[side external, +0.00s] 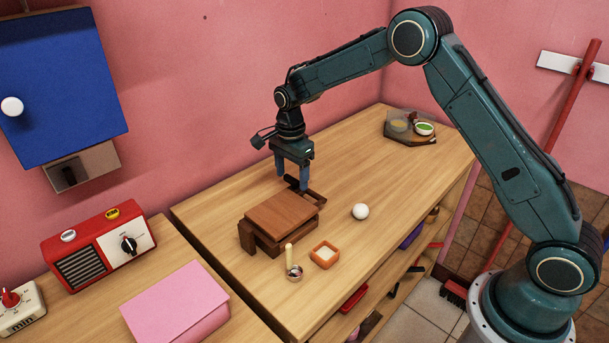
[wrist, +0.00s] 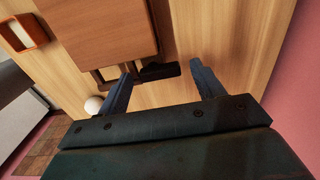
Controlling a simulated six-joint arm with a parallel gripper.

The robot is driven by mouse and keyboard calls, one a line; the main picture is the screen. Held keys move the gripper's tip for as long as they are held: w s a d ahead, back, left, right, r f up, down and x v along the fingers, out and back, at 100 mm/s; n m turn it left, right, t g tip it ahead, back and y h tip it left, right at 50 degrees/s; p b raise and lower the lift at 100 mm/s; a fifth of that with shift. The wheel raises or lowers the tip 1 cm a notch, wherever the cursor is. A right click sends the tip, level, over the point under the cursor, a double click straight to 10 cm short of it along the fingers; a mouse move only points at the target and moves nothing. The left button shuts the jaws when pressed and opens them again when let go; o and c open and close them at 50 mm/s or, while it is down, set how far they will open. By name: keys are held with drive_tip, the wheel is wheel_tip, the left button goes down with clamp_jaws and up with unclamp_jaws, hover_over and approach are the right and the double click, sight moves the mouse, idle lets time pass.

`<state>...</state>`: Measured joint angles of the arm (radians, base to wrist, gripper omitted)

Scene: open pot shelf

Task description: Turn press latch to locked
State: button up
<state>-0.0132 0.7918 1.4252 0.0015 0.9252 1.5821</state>
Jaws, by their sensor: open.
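The press (side external: 281,212) is a brown wooden block with a flat lid, standing on the wooden table. Its lid (wrist: 95,28) fills the upper left of the wrist view. A dark latch piece (wrist: 160,71) sticks out at the press edge and also shows in the side view (side external: 291,182). My gripper (side external: 292,177) points down over that end of the press. In the wrist view its two blue fingers (wrist: 163,72) are open, with the latch piece between or just beyond the tips; I cannot tell whether they touch it. Its exact turn is partly hidden.
A white ball (side external: 361,211), an orange square dish (side external: 324,254) and a small cup with a stick (side external: 293,271) stand near the press. The table behind my gripper is clear.

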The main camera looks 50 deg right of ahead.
drive_tip(key=c, duration=1)
drive_tip(key=shift+n, duration=0.4)
drive_tip(key=n, duration=0.3)
drive_tip(key=shift+a, duration=0.15)
drive_tip(key=n, duration=0.5)
drive_tip(key=shift+s+a, duration=0.1)
drive_tip(key=shift+a, duration=0.05)
drive_tip(key=n, duration=0.4)
drive_tip(key=shift+s+a, duration=0.1)
drive_tip(key=shift+a, duration=0.05)
drive_tip(key=n, duration=0.5)
drive_tip(key=shift+s, duration=0.15)
